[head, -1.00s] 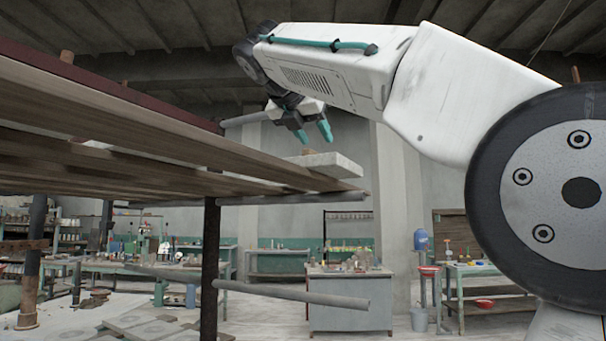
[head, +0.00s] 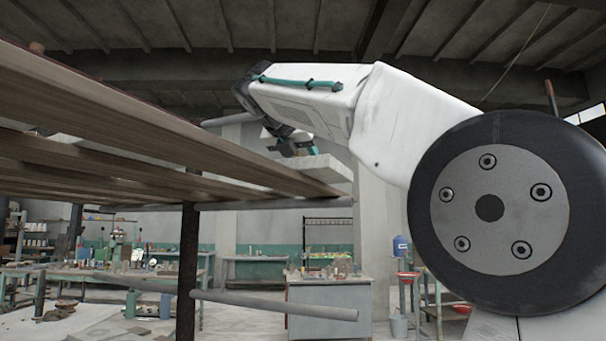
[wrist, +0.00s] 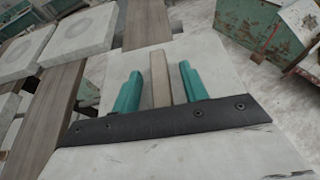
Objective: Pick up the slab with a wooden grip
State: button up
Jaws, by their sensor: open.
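My gripper (wrist: 158,88) is open, with one teal finger on each side of the wooden grip. In the head view my gripper (head: 290,148) is low over the slab, and its fingertips are partly hidden. I cannot tell whether the fingers touch the grip.
The plank rack (head: 130,120) fills the left of the head view, carried by a dark post (head: 188,270) and grey pipes (head: 275,203). Other slabs (wrist: 80,32) lie on planks at upper left in the wrist view. A workbench (head: 330,305) stands beyond.

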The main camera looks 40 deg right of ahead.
jog(key=shift+w+d+f, duration=0.1)
jog(key=shift+d, duration=0.1)
grip_shut()
dwell(1.3)
